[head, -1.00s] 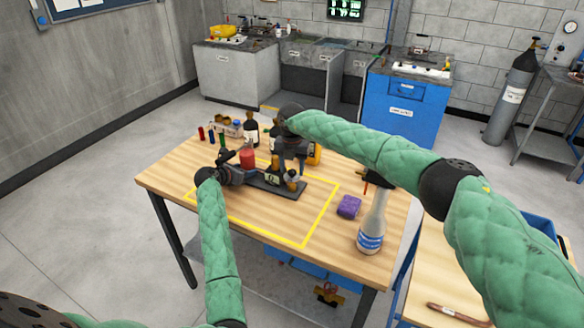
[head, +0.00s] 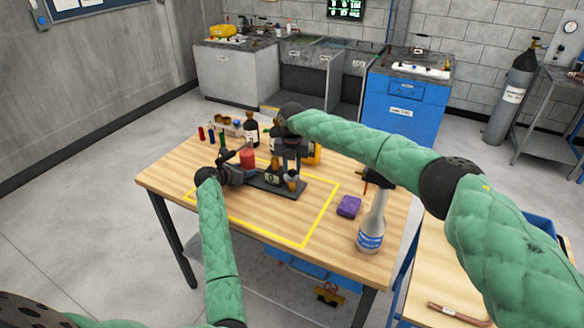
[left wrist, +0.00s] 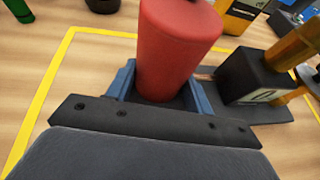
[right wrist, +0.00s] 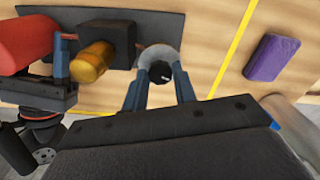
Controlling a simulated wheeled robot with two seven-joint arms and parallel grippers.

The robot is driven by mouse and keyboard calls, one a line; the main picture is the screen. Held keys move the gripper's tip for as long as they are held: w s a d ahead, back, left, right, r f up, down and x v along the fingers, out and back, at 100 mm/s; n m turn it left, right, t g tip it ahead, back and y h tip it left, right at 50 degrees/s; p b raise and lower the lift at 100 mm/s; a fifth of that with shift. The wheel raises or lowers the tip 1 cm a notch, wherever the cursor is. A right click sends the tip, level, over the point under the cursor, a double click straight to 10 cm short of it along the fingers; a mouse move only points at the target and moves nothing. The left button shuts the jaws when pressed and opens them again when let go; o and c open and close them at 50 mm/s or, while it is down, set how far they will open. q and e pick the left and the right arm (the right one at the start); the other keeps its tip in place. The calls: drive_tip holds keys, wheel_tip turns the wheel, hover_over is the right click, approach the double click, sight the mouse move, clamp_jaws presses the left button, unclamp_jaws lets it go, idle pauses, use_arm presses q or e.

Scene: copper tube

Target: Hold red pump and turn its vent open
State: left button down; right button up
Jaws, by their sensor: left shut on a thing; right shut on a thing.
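The red pump (head: 247,159) is an upright red cylinder on a dark base plate (head: 290,190). It also shows in the left wrist view (left wrist: 172,45) and at the left edge of the right wrist view (right wrist: 25,42). My left gripper (head: 238,172) is shut on it low down, with blue fingers on both sides (left wrist: 160,92). The vent, a pale round ring with a dark centre (right wrist: 158,62), sits at the plate's end. My right gripper (head: 291,167) is over it from above; its fingers (right wrist: 158,84) close on both sides of the ring.
A black block with an amber part (right wrist: 103,48) stands between pump and vent. A purple sponge (head: 349,206) and a spray bottle (head: 371,228) are to the right. Small coloured bottles and a brown bottle (head: 251,133) stand behind. Yellow tape (head: 318,222) outlines the work area.

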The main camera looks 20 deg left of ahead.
sight(292, 171)
drive_tip(key=shift+n, duration=2.2)
drive_tip(key=o, duration=1)
drive_tip(key=shift+c, duration=0.2)
wheel_tip(292, 171, up, 12)
use_arm(q)
drive_tip(key=c, duration=0.5)
unclamp_jaws()
